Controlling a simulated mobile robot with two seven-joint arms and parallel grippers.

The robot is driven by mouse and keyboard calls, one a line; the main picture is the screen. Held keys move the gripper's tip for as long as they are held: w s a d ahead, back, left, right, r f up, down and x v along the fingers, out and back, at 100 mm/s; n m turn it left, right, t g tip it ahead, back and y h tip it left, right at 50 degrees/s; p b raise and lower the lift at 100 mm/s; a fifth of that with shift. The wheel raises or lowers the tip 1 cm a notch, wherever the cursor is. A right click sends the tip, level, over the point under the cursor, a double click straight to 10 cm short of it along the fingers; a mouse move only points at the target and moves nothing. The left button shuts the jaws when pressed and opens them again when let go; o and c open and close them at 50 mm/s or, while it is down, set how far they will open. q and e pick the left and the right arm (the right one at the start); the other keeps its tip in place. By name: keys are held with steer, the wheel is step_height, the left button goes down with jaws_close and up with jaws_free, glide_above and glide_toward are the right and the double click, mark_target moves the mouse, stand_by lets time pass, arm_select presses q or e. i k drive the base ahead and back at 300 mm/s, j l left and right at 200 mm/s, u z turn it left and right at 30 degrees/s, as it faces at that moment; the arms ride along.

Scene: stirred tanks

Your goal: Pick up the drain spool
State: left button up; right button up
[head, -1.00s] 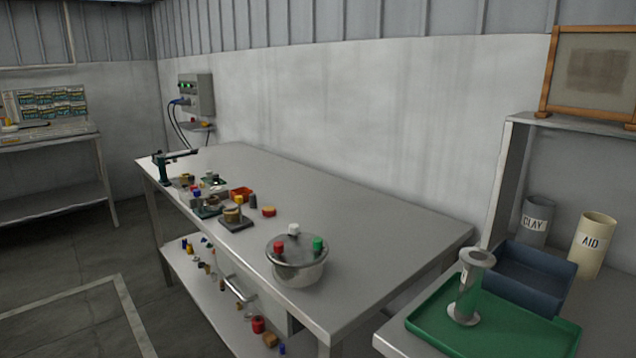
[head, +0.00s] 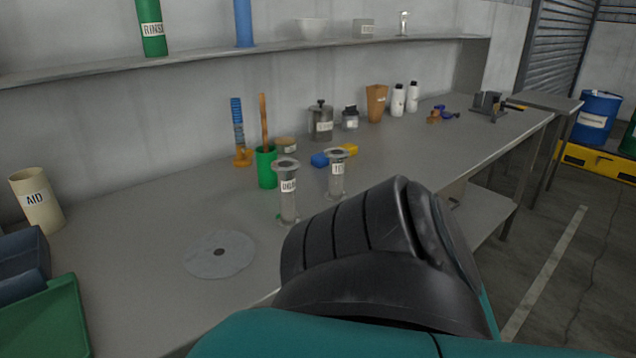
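A black and teal part of my own arm fills the lower middle and right, close in front of the spools, and may hide the foot of the drain spool. Neither gripper shows in the head view.
A flat grey disc (head: 220,255) lies left of the drain spool. A green cup (head: 266,167) with a wooden stick stands behind it, beside blue and yellow blocks. A green tray (head: 45,320) and AID canister (head: 37,200) are at left. The bench between is clear.

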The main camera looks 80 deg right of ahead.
mark_target(288, 217)
steer(key=z, duration=2.35)
